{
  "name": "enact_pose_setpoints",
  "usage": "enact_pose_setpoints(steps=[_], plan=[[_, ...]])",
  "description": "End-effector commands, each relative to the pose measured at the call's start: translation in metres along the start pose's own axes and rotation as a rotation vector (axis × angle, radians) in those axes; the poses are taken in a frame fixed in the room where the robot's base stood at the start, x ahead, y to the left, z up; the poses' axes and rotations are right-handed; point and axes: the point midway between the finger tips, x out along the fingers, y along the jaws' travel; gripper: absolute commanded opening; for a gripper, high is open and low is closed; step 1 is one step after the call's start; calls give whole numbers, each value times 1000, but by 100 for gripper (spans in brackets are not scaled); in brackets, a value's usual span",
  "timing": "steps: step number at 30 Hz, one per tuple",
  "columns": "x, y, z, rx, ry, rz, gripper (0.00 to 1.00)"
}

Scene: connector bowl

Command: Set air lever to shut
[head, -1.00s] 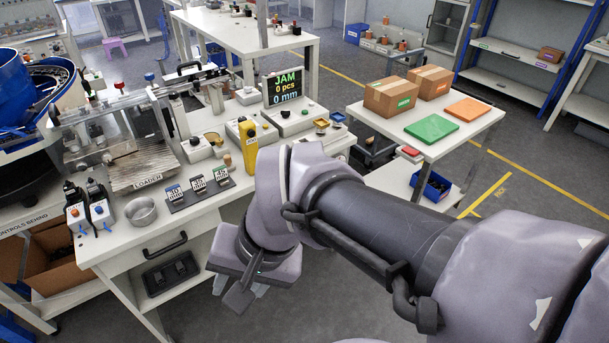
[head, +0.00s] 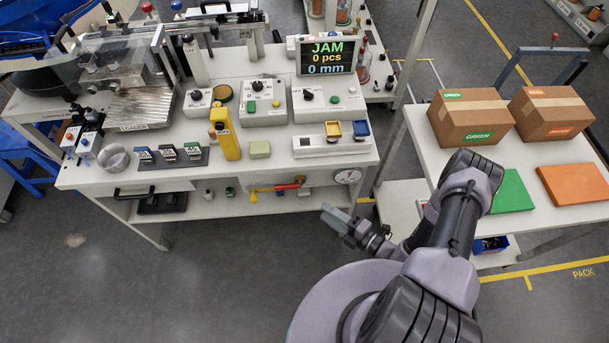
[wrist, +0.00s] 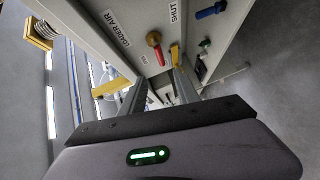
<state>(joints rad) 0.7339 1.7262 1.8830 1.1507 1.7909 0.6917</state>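The air lever (head: 284,187) is a red handle on the front panel of the workbench. In the head view it lies about level, reaching left from a brass pivot at its right end. In the wrist view the red lever (wrist: 159,54) shows with its brass hub, between a LOADER AIR label (wrist: 117,28) and a SHUT label (wrist: 173,12). My gripper (head: 332,216) is in front of the bench, right of and below the lever, apart from it. In the wrist view its fingers (wrist: 147,76) are spread with nothing between them.
A round gauge (head: 347,176) sits right of the lever on the panel, and a yellow piece (head: 253,196) hangs to the left. The bench top above carries control boxes and a display (head: 327,56) reading JAM. A side table (head: 415,125) holds boxes. Floor before the bench is clear.

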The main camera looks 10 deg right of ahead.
Motion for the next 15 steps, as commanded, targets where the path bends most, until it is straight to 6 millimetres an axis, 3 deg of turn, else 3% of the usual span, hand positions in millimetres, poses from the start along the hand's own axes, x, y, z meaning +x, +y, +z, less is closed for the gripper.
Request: enact_pose_setpoints(steps=[9,15], plan=[[92,-3,-3,-11,14,0,38],[140,-2,-4,-11,11,1,38]])
